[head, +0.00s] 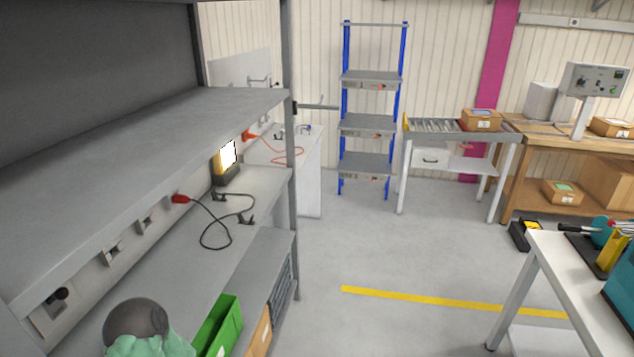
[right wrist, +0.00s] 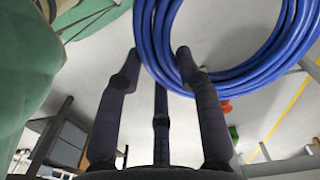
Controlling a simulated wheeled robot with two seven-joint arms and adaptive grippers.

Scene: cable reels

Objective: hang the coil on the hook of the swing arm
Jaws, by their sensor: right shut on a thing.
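The coil (right wrist: 240,82) is a blue ring of several cable loops, seen in the right wrist view at the top right. My right gripper (right wrist: 160,62) is shut on the lower left part of its ring, with dark fingers on either side of the loops. Neither the coil nor the right gripper shows in the head view. A thin grey arm (head: 318,106) juts out to the right from the shelf post in the head view and looks like the swing arm; a hook on it is too small to make out.
A grey shelf unit (head: 150,130) with a steel post (head: 291,190) fills the left, holding a black cable (head: 213,228) and a green bin (head: 219,325). A white table (head: 560,265) stands at the lower right. The floor between is open, crossed by a yellow line (head: 440,299).

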